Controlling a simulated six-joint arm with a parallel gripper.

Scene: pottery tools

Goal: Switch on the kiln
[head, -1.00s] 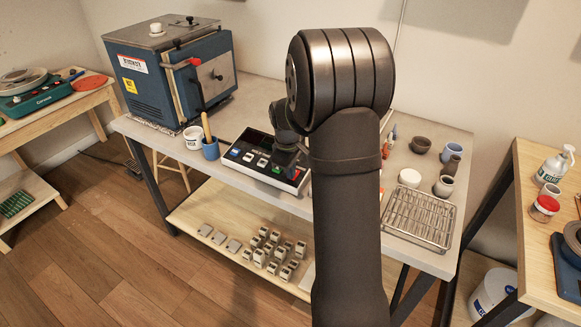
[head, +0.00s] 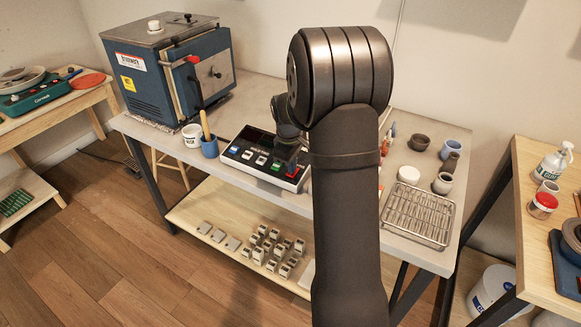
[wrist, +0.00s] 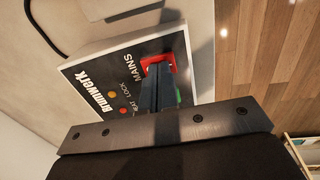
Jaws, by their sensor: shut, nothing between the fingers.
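The blue kiln (head: 150,85) stands at the left of the bench with its door closed. A dark control panel (head: 238,152) with several coloured buttons lies on the bench in front of it. In the wrist view the panel (wrist: 85,75) carries the word MAINS beside a red switch (wrist: 150,63). A green part (wrist: 178,96) shows beside my fingers. My gripper (wrist: 158,76) is shut and empty, its tips at the red switch and partly covering it. I cannot tell whether they touch. In the head view my wrist hides part of the panel's right end.
A white tub (head: 192,136) and a blue cup (head: 210,148) with a wooden tool stand left of the panel. A wire rack (head: 418,215) and small pots (head: 420,142) are to the right. My arm blocks the middle of the head view.

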